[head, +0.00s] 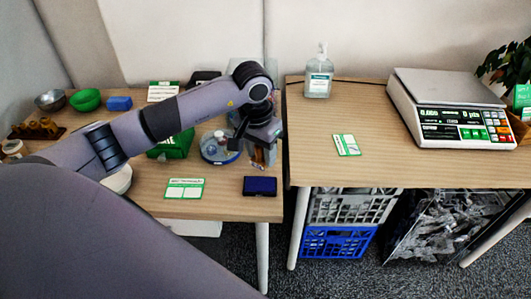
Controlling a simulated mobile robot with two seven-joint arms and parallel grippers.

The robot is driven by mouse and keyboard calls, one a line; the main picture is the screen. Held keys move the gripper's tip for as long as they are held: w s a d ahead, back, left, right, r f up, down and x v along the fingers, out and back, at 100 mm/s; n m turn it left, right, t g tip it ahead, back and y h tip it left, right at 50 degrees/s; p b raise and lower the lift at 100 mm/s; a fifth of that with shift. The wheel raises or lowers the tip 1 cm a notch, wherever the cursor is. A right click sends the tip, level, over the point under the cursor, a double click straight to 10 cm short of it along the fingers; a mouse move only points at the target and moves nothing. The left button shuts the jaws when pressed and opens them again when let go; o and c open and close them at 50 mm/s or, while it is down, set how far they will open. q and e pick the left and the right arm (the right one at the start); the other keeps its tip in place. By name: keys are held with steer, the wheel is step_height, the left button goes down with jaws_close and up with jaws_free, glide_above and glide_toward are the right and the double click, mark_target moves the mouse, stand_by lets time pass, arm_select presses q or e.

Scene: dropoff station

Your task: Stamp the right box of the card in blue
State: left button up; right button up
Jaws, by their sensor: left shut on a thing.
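The card (185,188), white with a green border and boxes marked on it, lies flat near the front of the left table. A dark blue ink pad (260,186) lies to its right, near the table's corner. My left gripper (258,150) is shut on a small brownish thing, which looks like a stamp (258,160). It hangs above and behind the ink pad, apart from the card. The gripper hides most of the stamp, and its face cannot be made out. I cannot tell whether the card carries any mark. My right gripper is out of view.
A round blue-rimmed dish (219,147) and a green box (172,147) stand behind the card. Bowls (86,100) and a wooden rack (38,129) are at far left. A gap separates the right table, with sanitizer (318,78), a small card (346,144) and a scale (450,110).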

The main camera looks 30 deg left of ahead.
mark_target(261, 164)
arm_select(q)
steer(key=shift+f, duration=0.35)
step_height(261, 164, down, 4)
steer(key=shift+r+b, duration=0.25)
steer(key=shift+b, duration=0.95)
steer(key=shift+f+b, duration=0.4)
steer(key=shift+f, duration=0.55)
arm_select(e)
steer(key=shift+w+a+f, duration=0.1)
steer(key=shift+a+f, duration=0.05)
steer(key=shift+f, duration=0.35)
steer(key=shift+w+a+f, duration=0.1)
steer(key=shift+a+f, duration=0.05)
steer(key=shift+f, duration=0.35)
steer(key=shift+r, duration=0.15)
arm_select(q)
steer(key=shift+f, duration=0.1)
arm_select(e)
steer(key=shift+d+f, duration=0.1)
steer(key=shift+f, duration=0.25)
arm_select(q)
steer(key=shift+f+b, duration=0.4)
steer(key=shift+b, duration=0.15)
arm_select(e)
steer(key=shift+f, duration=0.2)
arm_select(q)
steer(key=shift+s+f, duration=0.15)
steer(key=shift+f, duration=0.05)
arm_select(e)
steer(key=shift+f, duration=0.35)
